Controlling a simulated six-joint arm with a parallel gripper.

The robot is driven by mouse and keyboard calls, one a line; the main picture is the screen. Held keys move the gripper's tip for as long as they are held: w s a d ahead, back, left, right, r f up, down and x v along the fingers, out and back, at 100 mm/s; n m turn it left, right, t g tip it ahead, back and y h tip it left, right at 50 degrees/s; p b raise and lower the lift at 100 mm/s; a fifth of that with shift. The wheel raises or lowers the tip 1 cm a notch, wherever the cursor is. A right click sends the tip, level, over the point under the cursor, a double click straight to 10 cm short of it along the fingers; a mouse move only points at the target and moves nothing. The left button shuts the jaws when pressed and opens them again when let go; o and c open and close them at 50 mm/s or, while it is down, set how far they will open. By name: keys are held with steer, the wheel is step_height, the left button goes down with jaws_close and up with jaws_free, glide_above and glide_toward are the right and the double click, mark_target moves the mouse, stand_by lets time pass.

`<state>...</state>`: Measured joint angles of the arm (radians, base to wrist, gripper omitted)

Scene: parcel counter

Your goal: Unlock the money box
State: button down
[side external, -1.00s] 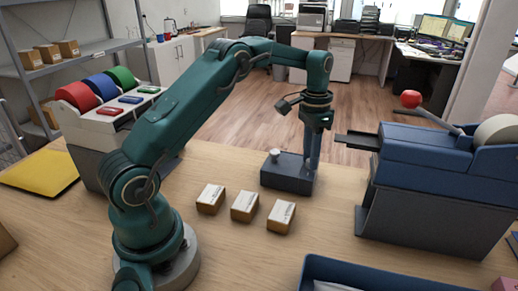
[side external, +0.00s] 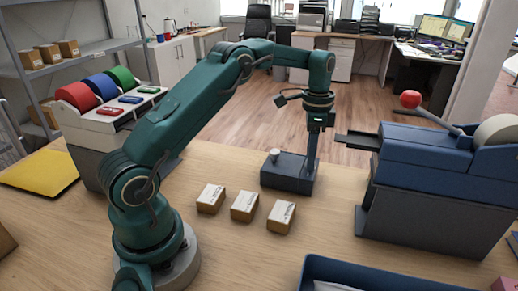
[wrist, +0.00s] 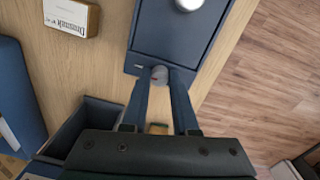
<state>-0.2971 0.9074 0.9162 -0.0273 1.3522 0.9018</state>
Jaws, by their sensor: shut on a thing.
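The money box (side external: 287,173) is a low, dark blue-grey box with a pale round knob on top, standing near the table's far edge. My gripper (side external: 312,160) points down at its right end. In the wrist view, the box (wrist: 172,35) lies at the top, and my gripper (wrist: 160,80) has its two fingers closed around a small grey round piece (wrist: 159,74) with a reddish mark, at the box's edge. I cannot tell if this piece is a key or a lock part. The fingers hide its sides.
Three small cartons (side external: 244,206) lie in front of the box. A blue machine (side external: 430,165) with a red-knobbed lever stands to the right. A blue tray (side external: 400,275) is at the front, and a roll rack (side external: 110,112) is at the left. Table around the cartons is clear.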

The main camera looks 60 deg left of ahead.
steer(key=c, duration=0.7)
jaws_free()
steer(key=shift+a+r, duration=0.1)
steer(key=shift+r, duration=2.5)
steer(key=shift+w, duration=0.1)
